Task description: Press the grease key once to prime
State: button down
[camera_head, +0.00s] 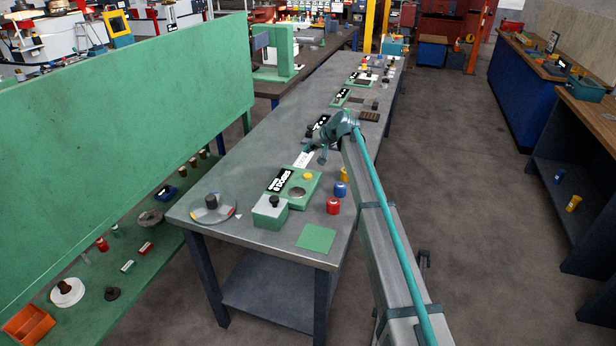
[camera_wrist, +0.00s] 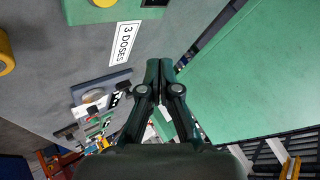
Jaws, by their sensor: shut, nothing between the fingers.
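No key is legibly marked as grease. In the head view a green panel (camera_head: 313,188) on the bench carries a yellow button (camera_head: 308,176) and a dark round disc (camera_head: 297,192), with a black label (camera_head: 279,181) reading DOSES at its left. A white label lies just beyond; in the wrist view it reads "3 DOSES" (camera_wrist: 124,43). My gripper (camera_head: 322,158) is above the bench beyond the panel, near that white label. In the wrist view its fingertips (camera_wrist: 160,68) are together and empty. A dark plate with a pale round key (camera_wrist: 95,97) lies left of them, apart.
A tall green board (camera_head: 130,110) stands left of the bench.

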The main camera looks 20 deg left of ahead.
jog(key=shift+f, duration=0.2)
jog(key=b, duration=0.2)
send_over(309, 176)
notch_tip(309, 176, down, 7)
jog(key=shift+f, duration=0.1)
jog(key=shift+f+b, duration=0.55)
jog(key=shift+f, duration=0.15)
jog(key=shift+f, duration=0.1)
dwell(0.9)
jog(key=shift+f+b, duration=0.3)
jog(key=shift+b, duration=0.1)
jog(key=shift+f+b, duration=0.3)
jog(key=shift+f, duration=0.15)
dwell(0.6)
jog(key=shift+r, duration=0.9)
